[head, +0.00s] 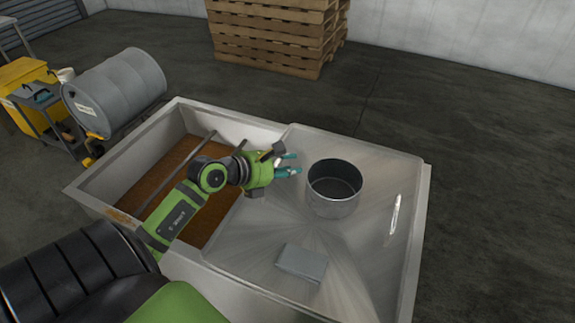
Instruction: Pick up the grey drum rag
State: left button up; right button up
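The grey drum rag (302,262) looks like a flat, folded grey rectangle. It lies on the metal drainboard (255,245) of the sink unit, towards its front. My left gripper (291,164) is over the back left part of the drainboard, beyond the rag and apart from it. Its two teal fingertips are spread with a gap between them, and nothing shows in the gap. My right gripper is out of the picture.
An open metal pot (334,201) stands on the drainboard, just right of my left gripper. A thin, pale, elongated item (395,214) lies near the right edge. The brown-bottomed basin (165,190) is at left.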

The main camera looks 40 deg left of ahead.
aim_at(303, 264)
jog(key=u, duration=1)
